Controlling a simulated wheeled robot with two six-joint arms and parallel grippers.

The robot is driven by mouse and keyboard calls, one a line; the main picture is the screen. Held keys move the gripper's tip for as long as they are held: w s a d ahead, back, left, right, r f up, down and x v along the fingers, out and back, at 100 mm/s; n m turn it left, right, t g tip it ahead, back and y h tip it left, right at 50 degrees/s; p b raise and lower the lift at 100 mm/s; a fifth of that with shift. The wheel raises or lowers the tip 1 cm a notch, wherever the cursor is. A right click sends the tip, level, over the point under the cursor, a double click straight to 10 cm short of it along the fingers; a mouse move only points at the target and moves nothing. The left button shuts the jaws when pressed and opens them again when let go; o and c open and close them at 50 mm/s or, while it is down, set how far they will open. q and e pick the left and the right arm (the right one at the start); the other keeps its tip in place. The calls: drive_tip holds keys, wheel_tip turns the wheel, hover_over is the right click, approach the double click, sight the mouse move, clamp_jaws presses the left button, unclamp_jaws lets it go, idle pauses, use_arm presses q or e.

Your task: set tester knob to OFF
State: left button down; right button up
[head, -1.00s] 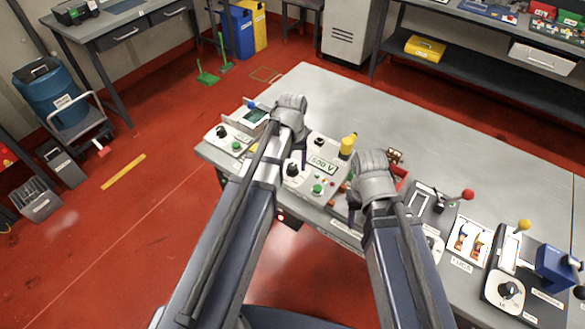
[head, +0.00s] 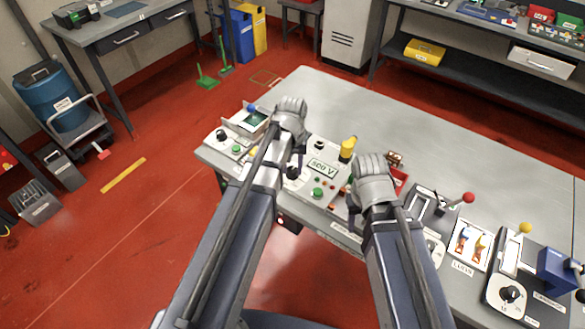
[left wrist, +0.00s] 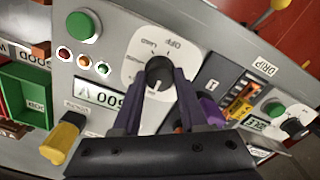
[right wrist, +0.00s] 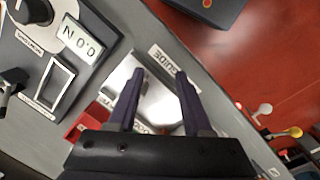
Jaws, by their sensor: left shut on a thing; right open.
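The tester (head: 309,189) is a pale panel near the table's front edge, with a "500 V" display (head: 323,168) and a green button (head: 318,193). Its black knob (left wrist: 159,70) sits on a white dial plate (left wrist: 140,68) with an "OFF" mark at its upper edge in the left wrist view. My left gripper (left wrist: 158,82) is shut on the knob, with a finger on each side. The knob's pointer direction is hard to read. My right gripper (right wrist: 158,78) is open and empty, above a light plate labelled "GUIDE" (right wrist: 161,56).
Lever units with a red ball (head: 468,197) and a yellow ball (head: 525,227) stand to the right. A small unit (head: 233,141) is at the left. The table's back (head: 400,130) is clear.

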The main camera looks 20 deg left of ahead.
use_arm(q)
drive_tip(key=m, duration=0.4)
drive_tip(key=shift+m, duration=0.9)
drive_tip(key=m, duration=0.2)
drive_tip(key=shift+m, duration=1.9)
drive_tip(key=shift+m, duration=1.1)
drive_tip(key=m, duration=0.3)
drive_tip(key=shift+m, duration=0.4)
